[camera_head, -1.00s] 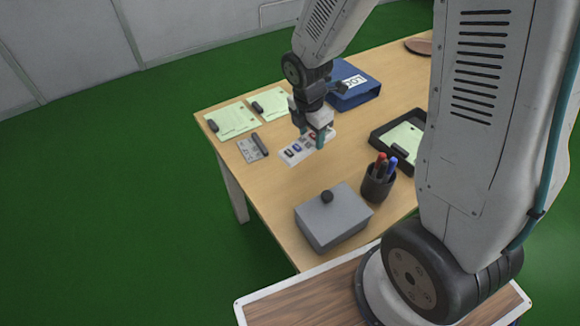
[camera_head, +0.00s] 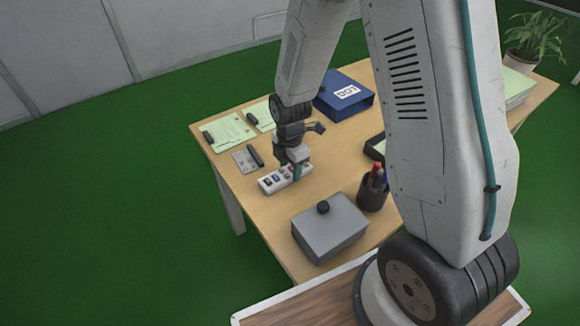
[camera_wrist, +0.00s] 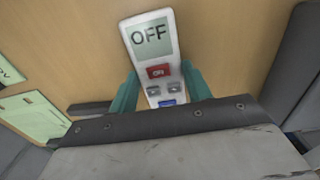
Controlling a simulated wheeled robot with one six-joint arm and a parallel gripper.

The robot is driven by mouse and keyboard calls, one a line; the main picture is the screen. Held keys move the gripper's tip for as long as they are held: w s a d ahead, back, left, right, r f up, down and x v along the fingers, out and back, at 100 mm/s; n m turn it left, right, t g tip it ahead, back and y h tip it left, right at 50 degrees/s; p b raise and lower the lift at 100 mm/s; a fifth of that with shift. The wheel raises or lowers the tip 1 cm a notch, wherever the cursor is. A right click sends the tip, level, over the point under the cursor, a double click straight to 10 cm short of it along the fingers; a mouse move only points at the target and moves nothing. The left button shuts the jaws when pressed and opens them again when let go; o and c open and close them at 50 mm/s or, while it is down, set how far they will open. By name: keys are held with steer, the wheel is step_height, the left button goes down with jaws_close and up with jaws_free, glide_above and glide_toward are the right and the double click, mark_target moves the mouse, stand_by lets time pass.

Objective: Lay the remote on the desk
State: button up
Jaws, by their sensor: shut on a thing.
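The remote (camera_wrist: 154,52) is white, with a screen reading OFF, a red button, grey buttons and a blue button. In the wrist view it lies between my two teal fingertips. My gripper (camera_head: 297,172) is shut on it, with the screen end reaching out past the fingers. In the head view the remote (camera_head: 271,183) is partly hidden by the gripper and is over the left part of the wooden desk (camera_head: 245,203). I cannot tell whether its underside touches the desk.
A grey lidded box (camera_head: 330,228) and a dark pen cup (camera_head: 372,194) stand toward the near side. A card with a dark pen (camera_head: 247,160), green-sheeted clipboards (camera_head: 228,131) and a blue binder (camera_head: 345,94) lie behind. Bare wood shows left of the grey box.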

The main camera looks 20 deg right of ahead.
mark_target(290, 170)
steer(key=shift+f, duration=0.1)
steer(key=shift+c, duration=0.5)
steer(key=o, duration=1.2)
steer(key=shift+o, duration=0.2)
step_height(290, 170, up, 12)
steer(key=s+d+r+m, duration=0.1)
steer(key=s+r+m, duration=0.8)
steer(key=s, duration=0.3)
steer(key=s+d+r+m+t, duration=0.1)
steer(key=s+d+r+m, duration=0.1)
steer(key=s+r+m, duration=0.8)
steer(key=shift+s+m, duration=0.6)
steer(key=shift+s, duration=0.4)
